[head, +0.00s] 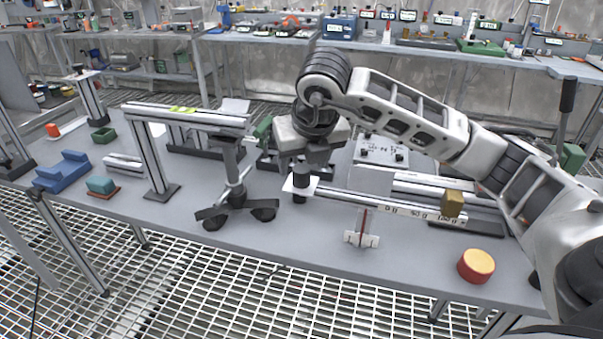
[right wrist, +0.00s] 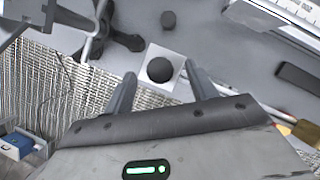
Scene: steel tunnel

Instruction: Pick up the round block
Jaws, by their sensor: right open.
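A small black round block (head: 300,169) stands upright on a white square plate (head: 289,188) at the left end of a marked balance beam. In the right wrist view the black block (right wrist: 160,70) shows from above, near the middle of the plate (right wrist: 152,86). My right gripper (head: 309,165) is over it, pointing down. Its open fingers (right wrist: 158,84) lie on either side of the block in that view; I cannot tell any contact. A red round block with a yellow top (head: 476,266) lies at the table's right front. My left gripper is out of view.
The scale beam (head: 390,210) runs right from the plate, with a brass block (head: 452,203) on it. A black-footed stand (head: 236,211) is close on the left. A small white-based post (head: 362,238) stands in front.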

